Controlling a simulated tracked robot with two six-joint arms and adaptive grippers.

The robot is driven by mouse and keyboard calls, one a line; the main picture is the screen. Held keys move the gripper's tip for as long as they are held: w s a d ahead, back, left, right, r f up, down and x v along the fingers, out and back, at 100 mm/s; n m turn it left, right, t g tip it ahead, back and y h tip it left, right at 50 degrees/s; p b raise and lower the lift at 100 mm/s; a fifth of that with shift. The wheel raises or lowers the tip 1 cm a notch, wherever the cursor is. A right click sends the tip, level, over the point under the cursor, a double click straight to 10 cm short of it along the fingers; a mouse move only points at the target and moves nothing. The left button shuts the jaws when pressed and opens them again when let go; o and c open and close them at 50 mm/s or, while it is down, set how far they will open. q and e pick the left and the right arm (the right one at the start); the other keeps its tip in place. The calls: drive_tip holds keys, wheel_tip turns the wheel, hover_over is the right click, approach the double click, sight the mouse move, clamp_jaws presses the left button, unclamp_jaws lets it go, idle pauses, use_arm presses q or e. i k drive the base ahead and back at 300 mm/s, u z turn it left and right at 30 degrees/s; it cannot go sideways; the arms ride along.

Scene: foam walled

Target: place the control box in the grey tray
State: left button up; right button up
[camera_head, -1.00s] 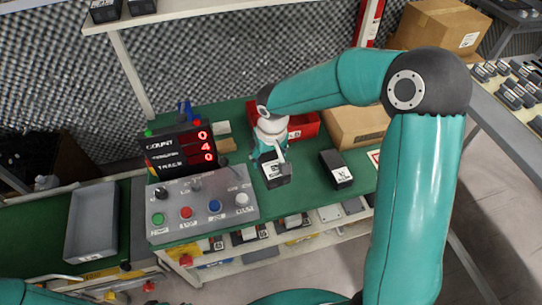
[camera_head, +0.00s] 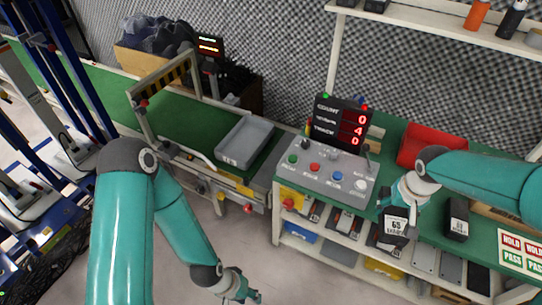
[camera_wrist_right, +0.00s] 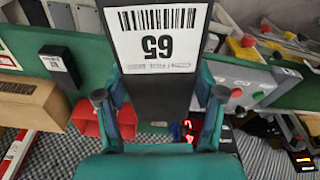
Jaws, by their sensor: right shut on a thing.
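The control box, black with a white label reading 65 (camera_head: 397,226), hangs in my right gripper (camera_head: 403,203) at the front of the green bench. In the right wrist view the box (camera_wrist_right: 158,40) sits between both fingers of the right gripper (camera_wrist_right: 160,105), its label facing the camera. The grey tray (camera_head: 219,157) lies on the green conveyor left of the button panel, apart from the box, and looks empty. My left gripper (camera_head: 243,290) is low at the bottom of the head view, away from the tray; its finger opening is unclear.
The grey button panel (camera_head: 325,172) with its count display (camera_head: 341,122) stands between tray and box. A second black box (camera_head: 457,219), a red bin (camera_head: 432,146) and a cardboard box (camera_wrist_right: 30,100) are near the right gripper. A striped arch (camera_head: 160,85) spans the conveyor.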

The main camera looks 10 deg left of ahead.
sight(241, 151)
drive_tip(key=k, duration=0.8)
drive_tip(key=u, duration=0.35)
drive_tip(key=i, duration=0.8)
drive_tip(key=u, duration=0.9)
drive_tip(key=i, duration=1.95)
drive_tip(key=z, duration=0.5)
